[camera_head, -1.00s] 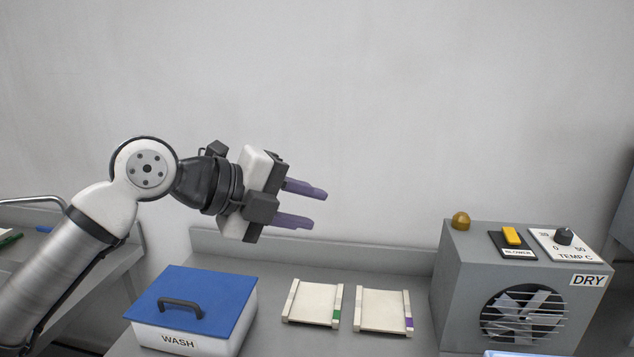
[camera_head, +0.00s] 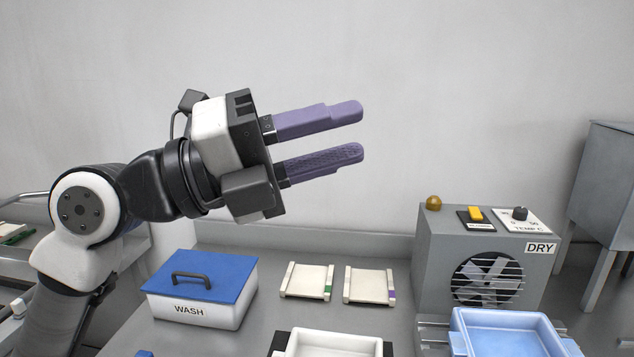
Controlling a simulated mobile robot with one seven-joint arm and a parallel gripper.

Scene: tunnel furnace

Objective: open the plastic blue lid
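The blue lid (camera_head: 222,271) lies flat and closed on the white box marked WASH (camera_head: 196,312), at the lower left of the head view. A dark arched handle (camera_head: 190,277) stands on the lid's top. My gripper (camera_head: 361,130) is raised well above the bench, up and to the right of the lid. Its two purple fingers point right, are apart, and hold nothing. Nothing hides the lid's top.
Two cream trays, one with a green mark (camera_head: 308,282) and one with a purple mark (camera_head: 369,286), lie right of the box. The grey DRY blower (camera_head: 432,251) stands further right. A light blue tray (camera_head: 512,334) and a white tray (camera_head: 331,343) are in front.

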